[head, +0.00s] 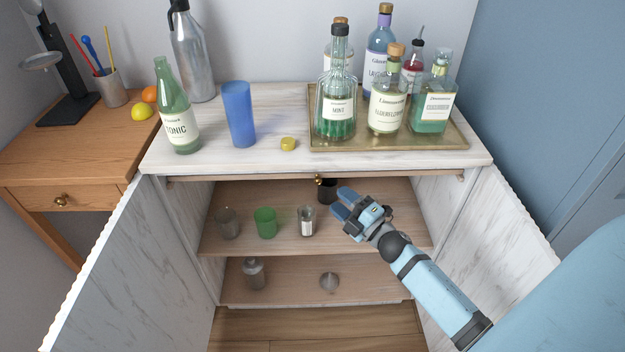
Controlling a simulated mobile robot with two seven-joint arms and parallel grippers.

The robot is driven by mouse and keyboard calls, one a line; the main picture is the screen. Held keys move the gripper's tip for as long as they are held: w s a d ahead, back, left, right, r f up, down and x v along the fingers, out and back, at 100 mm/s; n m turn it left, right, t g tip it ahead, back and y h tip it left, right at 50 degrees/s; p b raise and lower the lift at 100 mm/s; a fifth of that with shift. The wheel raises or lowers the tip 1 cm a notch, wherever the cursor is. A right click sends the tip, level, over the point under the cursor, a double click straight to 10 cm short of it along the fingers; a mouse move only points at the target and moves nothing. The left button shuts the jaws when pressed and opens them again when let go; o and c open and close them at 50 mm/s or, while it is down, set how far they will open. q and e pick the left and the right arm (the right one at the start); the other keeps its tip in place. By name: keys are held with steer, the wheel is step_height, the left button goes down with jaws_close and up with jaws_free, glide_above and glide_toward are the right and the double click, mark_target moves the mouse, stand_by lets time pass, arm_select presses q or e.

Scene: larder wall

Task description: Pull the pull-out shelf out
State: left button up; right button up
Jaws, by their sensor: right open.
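The pull-out shelf (250,178) shows as a thin wooden edge just under the marble top of the cabinet. It sits pushed in, about flush with the front. A small brass knob (319,181) is at the middle of its edge. My right gripper (338,203) is open and empty, just below and to the right of the knob, with its fingers pointing up and left. It appears apart from the knob, though the exact gap in depth is hard to tell. My left gripper is not in view.
Both cabinet doors, left (120,270) and right (500,235), stand open. The marble top (265,110) holds a tonic bottle (177,115), a blue cup (239,113), a yellow lid-like piece (288,144) and a brass tray (390,147) of bottles. Glasses and cups stand on the inner shelf (285,247).

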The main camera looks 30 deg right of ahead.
mark_target(319, 183)
steer(key=x, duration=1)
steer(key=shift+w, duration=0.2)
jaws_close()
